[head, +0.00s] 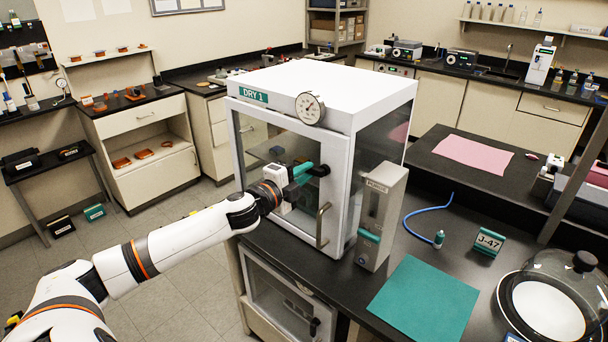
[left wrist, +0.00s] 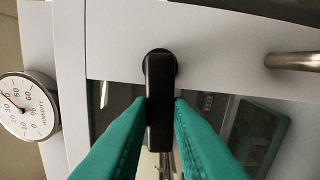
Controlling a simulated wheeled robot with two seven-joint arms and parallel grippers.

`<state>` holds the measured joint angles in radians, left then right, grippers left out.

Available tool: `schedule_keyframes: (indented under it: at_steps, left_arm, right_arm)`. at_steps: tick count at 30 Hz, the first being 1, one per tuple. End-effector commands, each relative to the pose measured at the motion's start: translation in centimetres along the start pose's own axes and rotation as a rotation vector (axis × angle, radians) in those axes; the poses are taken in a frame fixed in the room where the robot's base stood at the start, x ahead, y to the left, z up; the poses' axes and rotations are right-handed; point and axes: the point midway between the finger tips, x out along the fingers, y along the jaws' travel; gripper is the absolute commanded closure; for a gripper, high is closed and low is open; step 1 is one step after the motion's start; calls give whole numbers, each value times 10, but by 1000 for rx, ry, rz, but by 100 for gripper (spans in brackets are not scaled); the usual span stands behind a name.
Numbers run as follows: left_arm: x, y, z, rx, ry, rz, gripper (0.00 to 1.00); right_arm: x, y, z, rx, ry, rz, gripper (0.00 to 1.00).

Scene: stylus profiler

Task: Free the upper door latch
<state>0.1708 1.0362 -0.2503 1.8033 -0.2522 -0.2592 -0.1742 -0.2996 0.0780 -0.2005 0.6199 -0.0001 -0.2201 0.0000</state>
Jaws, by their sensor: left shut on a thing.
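The upper door latch is a black lever on a round black base, on the white front of the DRY 1 cabinet (head: 340,75). In the left wrist view the lever (left wrist: 160,105) lies between the teal fingers of my left gripper (left wrist: 161,112), which is shut on it. In the head view my left gripper (head: 303,170) reaches the door from the left, and the latch base (head: 321,170) shows just beyond the fingertips. The lever lies roughly level, across the door frame and toward the glass. The door looks closed. My right gripper is not in view.
A metal door handle (head: 322,226) stands below the latch. A humidity dial (head: 310,108) sits above it. A grey upright box (head: 381,218) stands close to the cabinet's right. A teal mat (head: 424,300) and a blue hose (head: 420,212) lie on the dark bench.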

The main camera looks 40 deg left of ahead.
Motion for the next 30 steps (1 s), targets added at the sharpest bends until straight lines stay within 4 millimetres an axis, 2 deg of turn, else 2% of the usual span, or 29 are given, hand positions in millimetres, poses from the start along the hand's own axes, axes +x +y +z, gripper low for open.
schedule_keyframes:
  at_steps: [9, 24, 25, 28, 30]
  left_arm:
    - [0, 3, 1, 106, -1, -1, 100]
    - [0, 3, 1, 125, -1, -2, 100]
    - [0, 3, 1, 125, -1, -2, 80]
    - [0, 3, 1, 124, -1, -1, 64]
    - [0, 3, 1, 124, -1, -1, 60]
  right_arm:
    - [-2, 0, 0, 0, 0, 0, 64]
    - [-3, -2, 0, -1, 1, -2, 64]
    - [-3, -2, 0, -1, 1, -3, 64]
    - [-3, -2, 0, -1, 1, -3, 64]
    - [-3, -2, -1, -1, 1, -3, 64]
